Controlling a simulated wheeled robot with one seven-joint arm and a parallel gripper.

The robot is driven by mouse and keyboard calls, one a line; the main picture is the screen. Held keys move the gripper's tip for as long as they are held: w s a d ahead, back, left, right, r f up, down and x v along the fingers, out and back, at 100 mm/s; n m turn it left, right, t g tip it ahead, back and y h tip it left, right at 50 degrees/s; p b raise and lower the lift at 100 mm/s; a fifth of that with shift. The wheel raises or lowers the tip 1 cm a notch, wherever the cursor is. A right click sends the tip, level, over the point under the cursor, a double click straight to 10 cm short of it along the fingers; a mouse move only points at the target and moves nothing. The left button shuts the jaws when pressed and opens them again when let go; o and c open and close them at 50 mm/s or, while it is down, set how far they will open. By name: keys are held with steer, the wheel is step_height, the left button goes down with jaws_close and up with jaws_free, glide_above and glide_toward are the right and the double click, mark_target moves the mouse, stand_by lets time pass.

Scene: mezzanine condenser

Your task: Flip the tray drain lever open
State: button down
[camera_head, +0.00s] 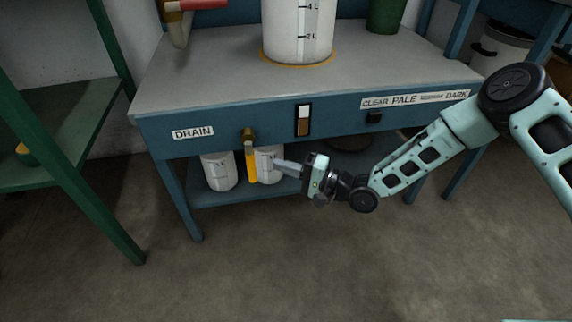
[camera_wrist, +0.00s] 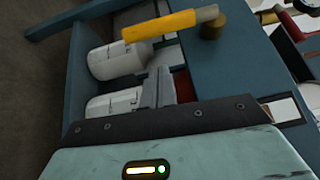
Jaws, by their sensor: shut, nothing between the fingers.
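The drain lever (camera_head: 251,163) has a yellow handle that hangs straight down from a brass fitting (camera_head: 248,135) on the blue front of the bench, right of the DRAIN label (camera_head: 192,133). In the wrist view the yellow handle (camera_wrist: 172,24) and its brass fitting (camera_wrist: 213,26) lie beyond the fingertips. My gripper (camera_head: 278,165) is shut and empty, with its fingers pointing left just to the right of the handle. In the wrist view the fingers (camera_wrist: 160,75) show a small gap from the handle. I cannot tell the exact depth between them.
White containers (camera_head: 218,171) stand on the lower shelf behind the lever. The grey benchtop (camera_head: 215,75) holds a large graduated vessel (camera_head: 297,35). A green rack (camera_head: 62,150) stands at the left. The floor (camera_head: 300,265) in front is clear.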

steer(key=p+v, duration=0.3)
steer(key=v, duration=0.7)
stand_by(0.3)
steer(key=s+d+r+n+g+h, duration=0.15)
steer(key=s+r+n+h, duration=0.25)
steer(key=r+n+h, duration=0.6)
steer(key=s+d+r+n+g+h, duration=0.1)
steer(key=s+d+r+h, duration=0.15)
steer(key=s+r, duration=0.4)
steer(key=s+d+r+g+h+p, duration=0.1)
steer(key=s+d+r+g+h, duration=0.15)
steer(key=s, duration=0.65)
steer(key=s+d+r+n+g+h, duration=0.1)
steer(key=s+d+r+h, duration=0.15)
steer(key=s+r, duration=0.35)
step_height(320, 180, up, 36)
steer(key=p, duration=3.7)
steer(key=shift+s+d+m+y+p, duration=0.25)
steer(key=shift+s+m+y+p, duration=0.05)
steer(key=shift+y+p, duration=0.1)
